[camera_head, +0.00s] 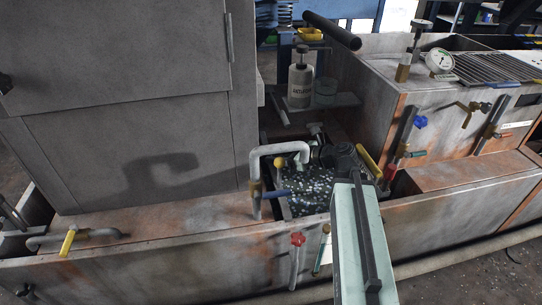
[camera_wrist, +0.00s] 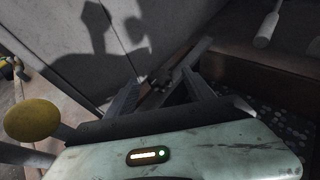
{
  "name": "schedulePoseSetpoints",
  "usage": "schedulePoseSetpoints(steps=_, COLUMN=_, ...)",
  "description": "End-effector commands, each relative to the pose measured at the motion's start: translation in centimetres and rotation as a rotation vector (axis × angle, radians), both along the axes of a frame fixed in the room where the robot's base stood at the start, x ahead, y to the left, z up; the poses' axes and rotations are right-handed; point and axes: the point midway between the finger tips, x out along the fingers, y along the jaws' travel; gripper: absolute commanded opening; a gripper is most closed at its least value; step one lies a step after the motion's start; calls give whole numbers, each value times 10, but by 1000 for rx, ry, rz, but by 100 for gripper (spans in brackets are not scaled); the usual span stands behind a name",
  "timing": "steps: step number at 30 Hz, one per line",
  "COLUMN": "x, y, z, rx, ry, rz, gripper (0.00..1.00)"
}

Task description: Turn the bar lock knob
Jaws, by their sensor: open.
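I cannot tell for sure which part is the bar lock knob. A red knob (camera_head: 297,239) is on the front of the trough and a blue knob (camera_head: 420,121) is on the right-hand box. A rounded yellow knob or handle end (camera_wrist: 32,120) is at the left of the wrist view, outside my jaws. My gripper (camera_head: 335,155) is over the pebble-filled basin, with its tips hard to make out in the head view. In the wrist view my gripper (camera_wrist: 161,78) has its two dark fingers spread, with nothing clearly held between them.
A grey bent pipe (camera_head: 280,149) with a blue lever (camera_head: 277,193) stands just left of my gripper. Pebbles (camera_head: 305,188) fill the basin. A tall grey cabinet (camera_head: 140,145) blocks the left. A yellow lever (camera_head: 368,158) is close on the right.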

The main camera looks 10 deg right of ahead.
Motion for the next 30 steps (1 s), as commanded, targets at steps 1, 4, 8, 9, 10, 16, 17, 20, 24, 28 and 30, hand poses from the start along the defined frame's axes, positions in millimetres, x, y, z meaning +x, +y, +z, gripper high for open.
schedulePoseSetpoints(steps=1, x=2, y=5, z=-7, rx=0, ry=0, rz=1, gripper=62)
schedulePoseSetpoints(steps=4, x=5, y=10, z=-9, rx=-1, ry=-1, rz=-3, gripper=62)
schedulePoseSetpoints(steps=8, x=5, y=12, z=-7, rx=-1, ry=-1, rz=-2, gripper=62)
schedulePoseSetpoints(steps=9, x=5, y=12, z=-7, rx=0, ry=0, rz=-1, gripper=62)
schedulePoseSetpoints(steps=10, x=5, y=12, z=-7, rx=0, ry=0, rz=-1, gripper=62)
schedulePoseSetpoints(steps=16, x=5, y=12, z=-7, rx=0, ry=0, rz=-1, gripper=12)
schedulePoseSetpoints(steps=17, x=5, y=12, z=-7, rx=0, ry=0, rz=-1, gripper=3)
schedulePoseSetpoints(steps=20, x=5, y=7, z=-7, rx=0, ry=0, rz=-6, gripper=0)
schedulePoseSetpoints(steps=24, x=6, y=8, z=-7, rx=0, ry=0, rz=10, gripper=0)
schedulePoseSetpoints(steps=28, x=8, y=7, z=-7, rx=0, ry=-1, rz=53, gripper=0)
schedulePoseSetpoints(steps=30, x=9, y=6, z=-7, rx=0, ry=-1, rz=90, gripper=0)
